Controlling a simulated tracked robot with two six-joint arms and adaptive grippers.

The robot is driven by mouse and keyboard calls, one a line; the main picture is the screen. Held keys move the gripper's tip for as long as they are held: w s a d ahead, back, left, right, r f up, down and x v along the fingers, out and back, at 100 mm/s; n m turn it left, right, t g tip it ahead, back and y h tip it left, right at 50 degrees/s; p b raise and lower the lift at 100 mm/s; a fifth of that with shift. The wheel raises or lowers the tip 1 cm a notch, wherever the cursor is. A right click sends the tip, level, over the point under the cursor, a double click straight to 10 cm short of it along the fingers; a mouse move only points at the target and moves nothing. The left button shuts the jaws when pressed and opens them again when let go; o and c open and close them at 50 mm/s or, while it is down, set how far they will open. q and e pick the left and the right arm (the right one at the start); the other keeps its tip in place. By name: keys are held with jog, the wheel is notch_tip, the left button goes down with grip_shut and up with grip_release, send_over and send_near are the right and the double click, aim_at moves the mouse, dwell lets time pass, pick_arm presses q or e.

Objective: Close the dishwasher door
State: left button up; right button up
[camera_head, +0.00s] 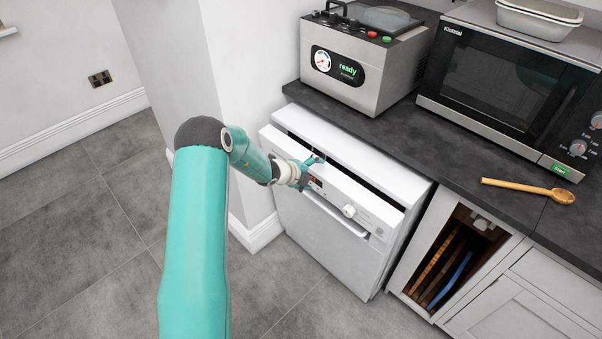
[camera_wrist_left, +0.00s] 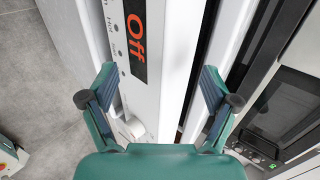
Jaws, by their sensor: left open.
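The white dishwasher door (camera_head: 318,232) stands slightly ajar, with a dark gap along its top edge below the counter. My left gripper (camera_head: 313,168) is open at the upper left part of the door, by the control panel. In the left wrist view the open fingers of the left gripper (camera_wrist_left: 156,78) spread across the door's top edge (camera_wrist_left: 172,65), whose display reads "Off". I cannot tell whether the fingers touch the door. My right gripper is not in view.
The dark countertop (camera_head: 400,140) above carries a vacuum sealer (camera_head: 358,65), a microwave (camera_head: 490,75) and a wooden spoon (camera_head: 530,189). An open cabinet slot (camera_head: 452,262) with boards is right of the dishwasher. The tiled floor (camera_head: 75,235) on the left is clear.

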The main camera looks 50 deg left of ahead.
pick_arm(q)
jog(key=v, duration=0.7)
jog(key=shift+s+r, duration=0.25)
jog(key=shift+s, duration=0.1)
